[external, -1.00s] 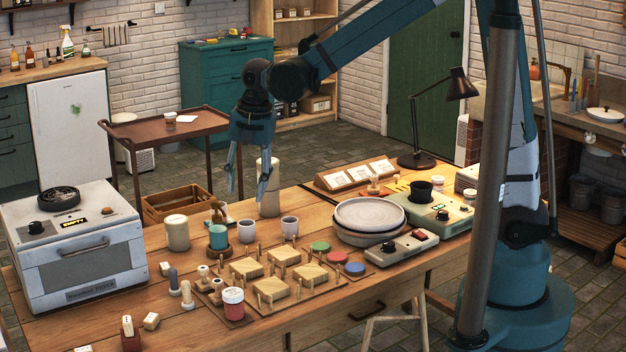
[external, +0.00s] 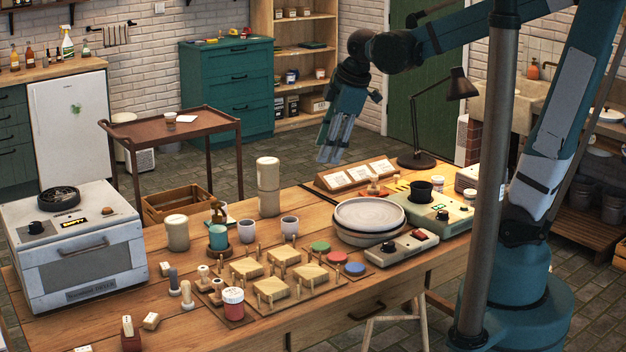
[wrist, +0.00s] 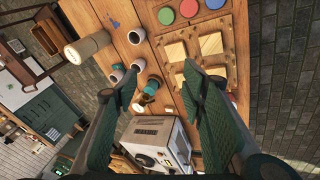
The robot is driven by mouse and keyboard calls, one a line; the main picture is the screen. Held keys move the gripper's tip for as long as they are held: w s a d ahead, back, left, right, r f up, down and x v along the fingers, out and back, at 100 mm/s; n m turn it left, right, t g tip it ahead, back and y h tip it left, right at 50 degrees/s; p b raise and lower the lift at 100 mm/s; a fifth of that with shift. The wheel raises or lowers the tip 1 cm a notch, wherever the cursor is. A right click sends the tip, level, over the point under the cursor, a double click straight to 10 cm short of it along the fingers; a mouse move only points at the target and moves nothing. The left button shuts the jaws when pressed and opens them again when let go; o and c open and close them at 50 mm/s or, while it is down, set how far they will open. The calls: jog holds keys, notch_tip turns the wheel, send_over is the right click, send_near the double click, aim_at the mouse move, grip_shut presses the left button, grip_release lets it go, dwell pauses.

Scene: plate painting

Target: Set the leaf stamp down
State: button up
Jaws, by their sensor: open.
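My gripper (external: 331,161) is open and empty, raised in the air above and behind the card rack. In the wrist view, its two fingers (wrist: 160,75) are spread with nothing between them. Several small stamp-like pieces stand on the wooden table: a grey-handled one (external: 173,281), a wooden one (external: 187,295) and small ones by the wooden tray. Another small wooden-handled piece (external: 373,187) stands by the card rack (external: 355,174). I cannot tell which of these is the leaf stamp; no leaf face shows. None of them touches my gripper.
Stacked plates (external: 369,215) and a green scale-like device (external: 437,212) stand at the table's right. A tall cylinder (external: 268,187), cups and colour pads (external: 320,247) stand mid-table. A kiln (external: 75,250) fills the left end. A black lamp (external: 419,160) rises behind the device.

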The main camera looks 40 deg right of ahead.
jog(key=s+d+m+t+h, duration=0.1)
jog(key=s+d+m+t, duration=0.2)
jog(key=s+d+m, duration=0.9)
jog(key=shift+s+d+f+m, duration=0.15)
jog(key=shift+s+d+m, duration=0.1)
jog(key=shift+d+m, duration=0.7)
